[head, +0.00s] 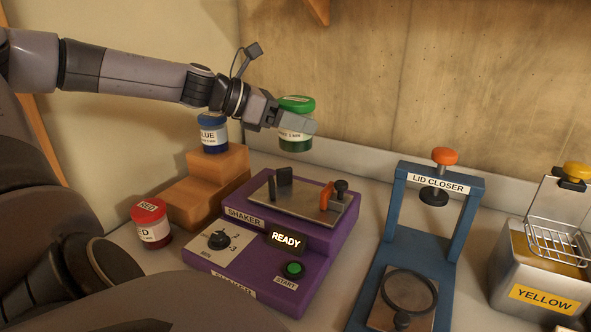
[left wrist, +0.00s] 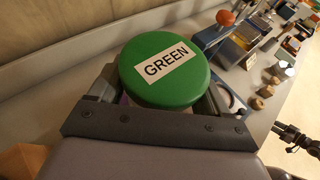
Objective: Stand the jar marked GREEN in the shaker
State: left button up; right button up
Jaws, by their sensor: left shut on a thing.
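The jar marked GREEN (head: 296,104) has a green lid, and its lid label is readable in the left wrist view (left wrist: 165,68). My left gripper (head: 292,122) is shut on this jar and holds it upright in the air, above and behind the shaker. The shaker (head: 262,240) is purple, with a metal plate (head: 300,204) on top. A dark upright block and an orange clamp (head: 326,196) stand on the plate, with bare room between them. Its display reads READY.
A blue-lidded jar (head: 213,134) stands on the upper wooden step (head: 226,165); a red-lidded jar (head: 150,222) stands left of the shaker. A blue lid closer (head: 440,240) and a metal container marked YELLOW (head: 535,285) stand to the right. The wall is close behind.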

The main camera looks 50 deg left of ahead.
pick_arm(q)
notch_tip(320, 180, down, 11)
jog(key=shift+f, duration=0.1)
dwell(0.3)
jog(key=shift+b, duration=0.3)
jog(key=shift+f, duration=0.1)
jog(key=o, duration=1.3)
jog(key=shift+c, duration=0.2)
